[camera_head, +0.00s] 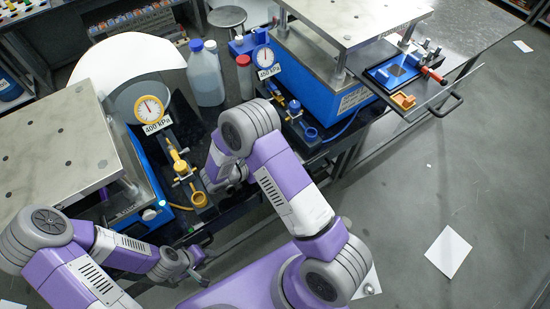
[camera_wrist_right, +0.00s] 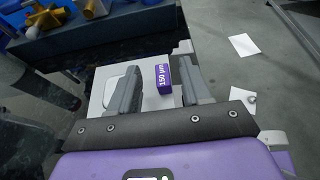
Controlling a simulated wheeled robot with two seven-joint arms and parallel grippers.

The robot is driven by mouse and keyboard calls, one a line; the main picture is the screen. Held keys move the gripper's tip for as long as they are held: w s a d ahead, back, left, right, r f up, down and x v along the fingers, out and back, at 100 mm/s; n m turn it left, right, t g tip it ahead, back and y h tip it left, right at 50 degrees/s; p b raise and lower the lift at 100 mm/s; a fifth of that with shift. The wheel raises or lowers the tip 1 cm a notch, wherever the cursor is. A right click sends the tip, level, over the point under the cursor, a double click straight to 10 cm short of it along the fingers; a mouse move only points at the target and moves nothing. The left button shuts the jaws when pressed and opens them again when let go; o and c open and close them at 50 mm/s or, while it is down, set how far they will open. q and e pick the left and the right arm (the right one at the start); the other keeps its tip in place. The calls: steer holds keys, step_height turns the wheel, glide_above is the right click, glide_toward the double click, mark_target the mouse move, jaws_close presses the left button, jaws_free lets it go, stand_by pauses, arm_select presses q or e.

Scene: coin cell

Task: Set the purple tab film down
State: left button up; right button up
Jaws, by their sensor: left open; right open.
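The purple tab (camera_wrist_right: 162,78), marked "150 µm", shows in the right wrist view between the two fingers of my right gripper (camera_wrist_right: 158,88). A pale grey sheet, apparently its film (camera_wrist_right: 142,100), lies beside and below it. The fingers stand apart, with a gap to the tab on the left side. I cannot tell exactly what the film rests on. In the head view my right gripper (camera_head: 222,180) is beside the left press, partly hidden by its own arm; the film is not clear there. My left gripper (camera_head: 185,264) is low at the left, open, and seems empty.
The left press (camera_head: 60,150) has a 400 kPa gauge (camera_head: 150,108) and yellow valves. The right press (camera_head: 325,75) has another gauge (camera_head: 263,57) and a pull-out tray (camera_head: 428,100) with a blue frame. Bottles (camera_head: 205,75) stand between them. White sheets (camera_head: 448,252) lie on the floor.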

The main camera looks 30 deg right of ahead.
steer(key=v, duration=0.9)
steer(key=shift+a+b, duration=0.3)
steer(key=shift+a, duration=0.05)
steer(key=shift+s, duration=0.15)
